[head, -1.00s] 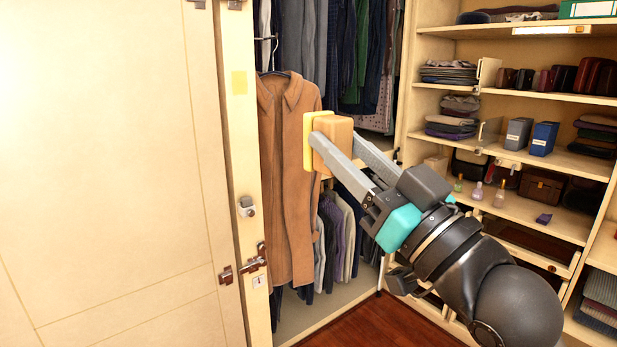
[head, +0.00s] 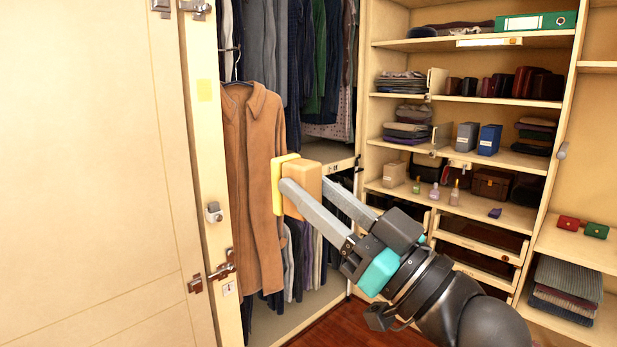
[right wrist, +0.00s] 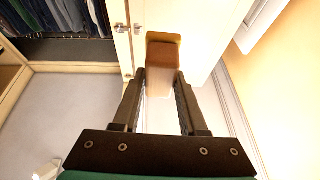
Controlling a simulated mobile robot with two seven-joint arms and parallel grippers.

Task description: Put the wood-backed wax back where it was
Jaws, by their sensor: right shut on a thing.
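The wood-backed wax is a tan wooden block (head: 309,190) with a yellow layer on its left face (head: 280,185). My right gripper (head: 305,187) is shut on it, with a finger on either side, and holds it in the air. In the head view it overlaps the right side of a brown hanging shirt (head: 256,180). The right wrist view also shows the wax (right wrist: 163,55) between the finger ends (right wrist: 160,80), brown with a thin yellow edge at its far side. My left gripper is not in view.
A cream door (head: 90,170) stands at the left, with a latch (head: 222,268) on its edge. Shelves (head: 520,215) at the right hold boxes, bags, small bottles and folded clothes. Some shelf front is bare. Wooden floor (head: 345,328) shows below.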

